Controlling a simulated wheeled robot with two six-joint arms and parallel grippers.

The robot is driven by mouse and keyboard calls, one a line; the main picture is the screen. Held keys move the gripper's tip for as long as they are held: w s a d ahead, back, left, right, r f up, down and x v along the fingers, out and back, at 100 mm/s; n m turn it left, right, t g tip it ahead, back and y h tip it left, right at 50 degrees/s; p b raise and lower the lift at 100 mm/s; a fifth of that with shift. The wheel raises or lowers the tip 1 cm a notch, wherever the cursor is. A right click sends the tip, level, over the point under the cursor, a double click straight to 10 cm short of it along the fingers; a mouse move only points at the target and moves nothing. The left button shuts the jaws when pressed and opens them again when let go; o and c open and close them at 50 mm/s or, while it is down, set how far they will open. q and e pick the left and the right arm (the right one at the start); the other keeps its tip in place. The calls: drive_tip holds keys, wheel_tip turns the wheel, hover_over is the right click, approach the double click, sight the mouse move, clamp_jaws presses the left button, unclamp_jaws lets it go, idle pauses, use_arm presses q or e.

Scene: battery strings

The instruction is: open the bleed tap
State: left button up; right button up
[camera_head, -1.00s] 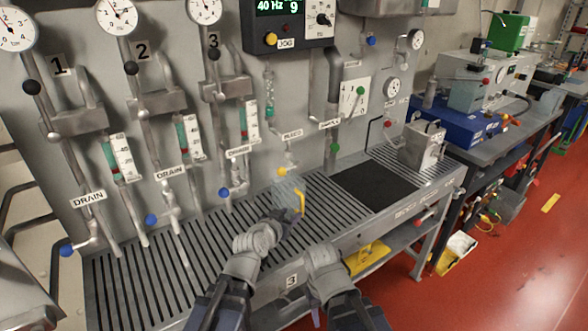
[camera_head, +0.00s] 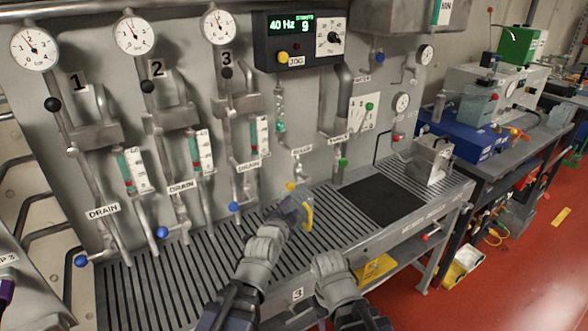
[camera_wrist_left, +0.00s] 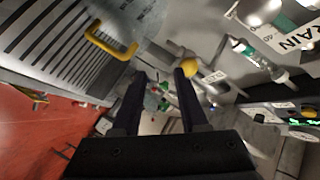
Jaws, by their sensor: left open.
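The bleed tap, a small tap with a yellow knob (camera_head: 290,187), sits low on the panel below a white label (camera_head: 302,150). In the left wrist view its round yellow knob (camera_wrist_left: 190,67) shows at the tip of the right-hand finger; I cannot tell whether they touch. My left gripper (camera_head: 292,200) is just below and in front of the tap. In the wrist view its two dark fingers (camera_wrist_left: 160,82) stand apart with nothing held between them. My right arm is low in the middle of the head view; its fingers do not show.
A clear jug with a yellow handle (camera_head: 308,215) stands on the slotted bench top (camera_head: 180,270), close beside my left gripper. The handle also shows in the wrist view (camera_wrist_left: 108,42). Blue-knobbed drain taps (camera_head: 235,207) are to the left. A black mat (camera_head: 380,200) lies to the right.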

sight(296, 184)
use_arm(q)
drive_tip(key=shift+w+d+r+m+t, duration=0.2)
drive_tip(key=shift+w+r+m, duration=0.2)
drive_tip(key=shift+w+m, duration=0.75)
drive_tip(key=shift+w+d+r+m+t, duration=0.2)
drive_tip(key=shift+w+r+m, duration=0.3)
drive_tip(key=shift+w, duration=1.1)
drive_tip(key=shift+w+d+r+m+t, duration=0.15)
drive_tip(key=shift+w+r+m+t, duration=0.1)
drive_tip(key=shift+w+m, duration=0.95)
drive_tip(key=shift+w+n, duration=0.15)
drive_tip(key=shift+n, duration=0.1)
clamp_jaws()
